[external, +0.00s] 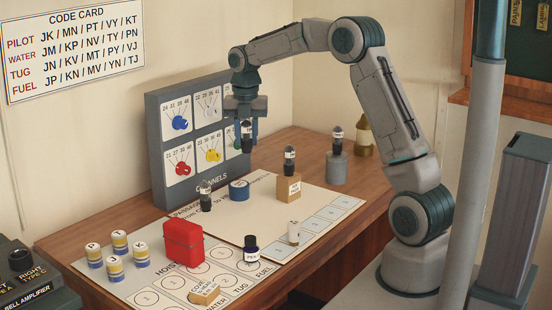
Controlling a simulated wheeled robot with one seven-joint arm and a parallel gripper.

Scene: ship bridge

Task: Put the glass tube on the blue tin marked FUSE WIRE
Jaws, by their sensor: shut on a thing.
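My gripper (246,122) is shut on a dark glass tube (247,137) with a pale band, held upright in the air in front of the channels panel. The short round blue tin (239,190) stands on the pale chart below it, with a clear gap between tube and tin. The tin's top looks bare, and its marking is too small to read. Similar dark tubes stand elsewhere: one on the chart (205,196) left of the tin, one on a wooden block (289,160), and one on a grey cylinder (337,140).
The grey channels panel (160,130) with coloured knobs stands close behind my gripper. A red box (183,242), an ink bottle (251,248), a small white piece (294,232) and several striped stacks (119,243) stand nearer the front. A brass container (364,138) is at the back right.

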